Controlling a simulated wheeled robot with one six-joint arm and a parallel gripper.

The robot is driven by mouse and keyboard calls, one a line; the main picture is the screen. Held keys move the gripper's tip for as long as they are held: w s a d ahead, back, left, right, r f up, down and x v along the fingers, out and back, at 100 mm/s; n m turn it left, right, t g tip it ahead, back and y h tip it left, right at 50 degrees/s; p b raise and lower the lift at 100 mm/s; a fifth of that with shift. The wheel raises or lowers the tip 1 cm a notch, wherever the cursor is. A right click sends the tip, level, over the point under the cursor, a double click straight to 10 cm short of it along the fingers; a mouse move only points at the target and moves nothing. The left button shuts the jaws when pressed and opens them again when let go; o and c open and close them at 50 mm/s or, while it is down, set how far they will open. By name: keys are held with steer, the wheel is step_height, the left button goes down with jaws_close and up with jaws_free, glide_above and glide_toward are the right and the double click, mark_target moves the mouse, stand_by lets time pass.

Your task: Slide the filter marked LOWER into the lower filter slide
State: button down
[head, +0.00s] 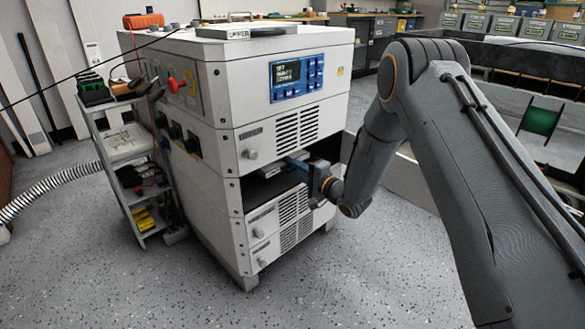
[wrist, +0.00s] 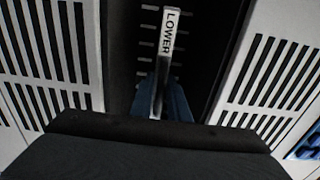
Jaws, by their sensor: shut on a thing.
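The filter marked LOWER shows in the wrist view (wrist: 168,35) as a narrow, light labelled edge, with dark space around it. My gripper (wrist: 165,105) has its blue fingers closed on this filter. In the head view my gripper (head: 297,164) is at the front of the white cabinet (head: 226,100), at a dark open slot (head: 262,186) between two vented panels. A pale edge, likely the filter, shows in that slot left of the fingers. How deep the filter sits, and whether it touches the slide's rails, is hidden.
A filter marked UPPER (head: 238,32) lies on the cabinet top. Vented panels lie above (head: 296,128) and below (head: 290,206) the slot. A grey cart (head: 128,150) stands left of the cabinet, with a corrugated hose (head: 45,188). The floor in front is clear.

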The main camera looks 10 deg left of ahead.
steer(key=shift+x, duration=0.85)
steer(key=c, duration=1.6)
jaws_free()
steer(key=shift+p+v, duration=1.25)
steer(key=shift+v, duration=1.2)
steer(key=shift+p+v, duration=1.3)
steer(key=shift+v, duration=2.7)
